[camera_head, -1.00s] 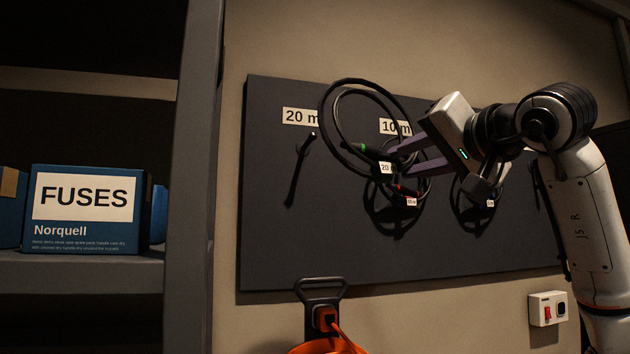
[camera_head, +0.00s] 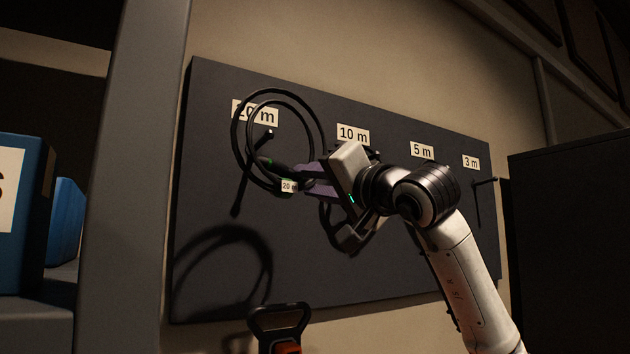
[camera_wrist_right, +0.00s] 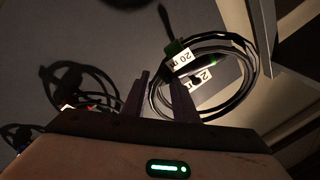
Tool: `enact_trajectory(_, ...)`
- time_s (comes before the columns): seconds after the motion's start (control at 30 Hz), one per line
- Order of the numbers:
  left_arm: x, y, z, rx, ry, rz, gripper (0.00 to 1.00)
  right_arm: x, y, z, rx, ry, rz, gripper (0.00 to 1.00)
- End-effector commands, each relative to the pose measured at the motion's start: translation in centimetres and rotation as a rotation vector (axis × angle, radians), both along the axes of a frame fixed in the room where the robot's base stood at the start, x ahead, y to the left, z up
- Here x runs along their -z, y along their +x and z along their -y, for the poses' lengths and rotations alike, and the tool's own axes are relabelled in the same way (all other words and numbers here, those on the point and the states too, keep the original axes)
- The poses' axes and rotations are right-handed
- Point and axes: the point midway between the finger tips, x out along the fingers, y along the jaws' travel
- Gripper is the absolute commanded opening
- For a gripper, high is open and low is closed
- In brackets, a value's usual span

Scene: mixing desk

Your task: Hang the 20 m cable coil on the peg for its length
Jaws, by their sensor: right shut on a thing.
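The black 20 m cable coil (camera_head: 236,150) has a green-marked end and a white 20 m tag (camera_head: 289,186). My right gripper (camera_head: 293,178) is shut on its lower right part and holds it upright in front of the board. In the head view the loop surrounds the tip of the 20 m peg (camera_head: 269,133); I cannot tell whether the peg passes through it. The coil partly covers the 20 m label (camera_head: 248,112). The right wrist view shows the coil (camera_wrist_right: 255,85) between and beyond the fingers, with its tag (camera_wrist_right: 180,62). My left gripper is out of view.
The dark board (camera_head: 345,265) also carries the labels 10 m (camera_head: 353,135), 5 m (camera_head: 422,151) and 3 m (camera_head: 471,162). Other coils (camera_wrist_right: 85,85) hang at the left of the wrist view. A grey shelf post (camera_head: 135,150) stands left; a dark cabinet (camera_head: 570,250) stands right.

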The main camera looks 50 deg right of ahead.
Motion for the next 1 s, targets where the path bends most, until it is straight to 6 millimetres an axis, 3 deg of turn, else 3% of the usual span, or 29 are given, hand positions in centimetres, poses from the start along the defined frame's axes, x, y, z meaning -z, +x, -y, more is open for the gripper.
enact_trajectory(1.0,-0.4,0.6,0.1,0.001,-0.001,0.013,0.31,0.2,5.5,1.7,-0.001,0.001,0.004,0.0)
